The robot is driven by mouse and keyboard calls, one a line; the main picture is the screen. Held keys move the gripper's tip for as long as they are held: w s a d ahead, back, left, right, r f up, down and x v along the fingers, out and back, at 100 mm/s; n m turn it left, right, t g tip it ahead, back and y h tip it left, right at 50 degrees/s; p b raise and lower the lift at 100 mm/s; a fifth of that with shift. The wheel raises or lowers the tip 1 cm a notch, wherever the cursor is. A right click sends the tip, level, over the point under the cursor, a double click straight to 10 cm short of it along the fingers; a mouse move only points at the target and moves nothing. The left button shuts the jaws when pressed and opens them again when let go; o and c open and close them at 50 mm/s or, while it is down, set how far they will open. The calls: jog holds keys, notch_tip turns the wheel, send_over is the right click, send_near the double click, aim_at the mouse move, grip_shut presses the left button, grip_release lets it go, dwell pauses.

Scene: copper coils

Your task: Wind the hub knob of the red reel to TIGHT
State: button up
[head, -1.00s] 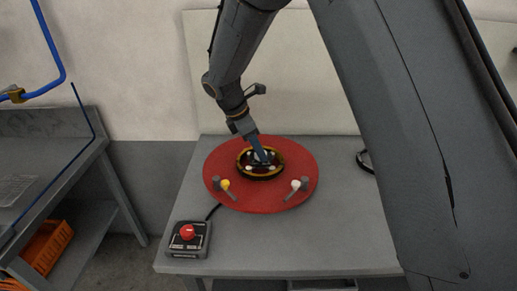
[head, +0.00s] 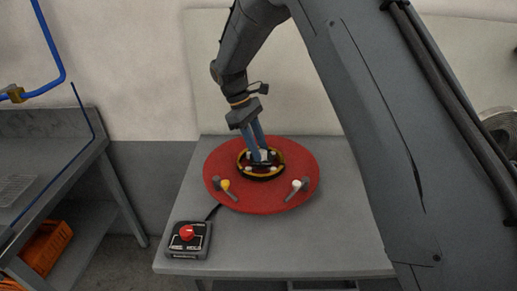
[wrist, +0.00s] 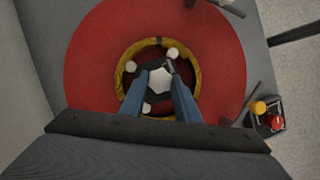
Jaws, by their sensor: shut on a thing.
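The red reel (head: 221,160) lies flat on a grey table, a round red disc with a dark hub ringed in yellow at its middle. The hub knob (wrist: 161,78) is a pale, many-sided piece at the hub's centre. My gripper (head: 260,155) reaches down from above, and its two blue fingers are shut on the knob. In the wrist view my gripper (wrist: 160,80) has a fingertip on either side of the knob. The fingers hide part of the hub. No TIGHT marking can be read.
A control box with a red button (head: 187,232) sits at the table's front left corner. A yellow-tipped lever (head: 226,185) and a white-tipped lever (head: 296,184) stand near the reel's front rim. The table's front right (head: 340,240) is clear.

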jog(key=shift+m, duration=0.3)
dwell(0.4)
jog(key=o, duration=1)
jog(key=shift+o, duration=0.2)
jog(key=b+v, duration=0.2)
jog(key=v, duration=0.6)
jog(key=shift+b, duration=0.35)
jog(key=shift+d+f, duration=0.1)
